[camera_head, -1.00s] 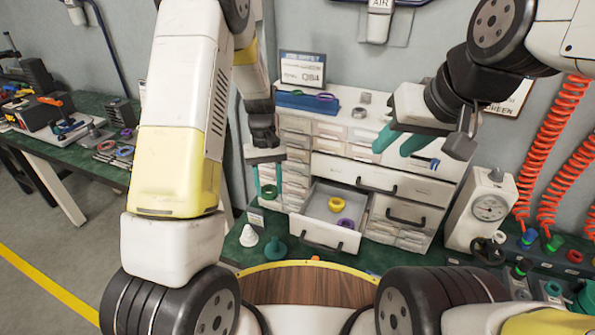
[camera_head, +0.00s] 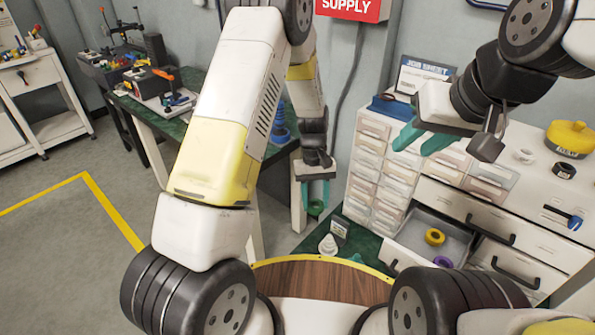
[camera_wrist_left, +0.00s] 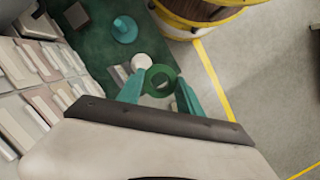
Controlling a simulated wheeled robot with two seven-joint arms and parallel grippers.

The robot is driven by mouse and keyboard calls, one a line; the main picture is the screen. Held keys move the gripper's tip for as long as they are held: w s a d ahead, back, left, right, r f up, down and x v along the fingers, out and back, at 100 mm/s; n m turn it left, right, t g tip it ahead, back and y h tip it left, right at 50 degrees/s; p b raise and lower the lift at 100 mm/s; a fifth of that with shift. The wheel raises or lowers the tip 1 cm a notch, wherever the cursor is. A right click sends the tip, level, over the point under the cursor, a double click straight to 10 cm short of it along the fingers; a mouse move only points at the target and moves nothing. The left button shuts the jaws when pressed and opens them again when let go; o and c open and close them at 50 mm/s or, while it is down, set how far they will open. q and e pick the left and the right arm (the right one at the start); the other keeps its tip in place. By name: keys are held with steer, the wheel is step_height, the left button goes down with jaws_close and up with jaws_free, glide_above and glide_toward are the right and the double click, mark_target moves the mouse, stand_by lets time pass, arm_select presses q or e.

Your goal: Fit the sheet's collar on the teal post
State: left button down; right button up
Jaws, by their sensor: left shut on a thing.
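My left gripper (camera_head: 315,200) is shut on a green ring collar (camera_wrist_left: 162,78), held above the green bench top. The ring also shows in the head view (camera_head: 316,208). The teal post (camera_wrist_left: 124,29) stands on a round base on the bench, apart from the ring, above and left of it in the left wrist view. In the head view the post (camera_head: 355,258) is partly hidden. The job sheet (camera_head: 425,72) stands on top of the drawer cabinet; its fine text is unreadable. My right gripper (camera_head: 416,143) is open and empty in front of the cabinet.
A white cone (camera_head: 328,245) stands beside the teal post. An open drawer (camera_head: 410,228) holds a yellow ring (camera_head: 435,237) and a purple ring (camera_head: 443,262). A round wooden surface with a yellow rim (camera_head: 320,280) is in front. Grey floor lies at left.

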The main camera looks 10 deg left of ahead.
mark_target(357, 255)
arm_select(q)
steer(key=s+d+f+n, duration=0.1)
steer(key=s+d+f, duration=0.1)
steer(key=d, duration=0.2)
steer(key=s+d+f+n, duration=0.1)
steer(key=s+d+f, duration=0.1)
steer(key=d, duration=0.3)
steer(key=s+d+f+n, duration=0.2)
steer(key=d+f, duration=0.1)
steer(key=d, duration=0.1)
steer(key=shift+s+d+f+h, duration=0.1)
steer(key=shift+s+d+h, duration=0.05)
steer(key=shift+d+h, duration=0.25)
steer(key=shift+s+d+f, duration=0.1)
steer(key=shift+f, duration=2)
steer(key=shift+f, duration=1.9)
steer(key=c, duration=0.7)
jaws_free()
steer(key=shift+r, duration=3.5)
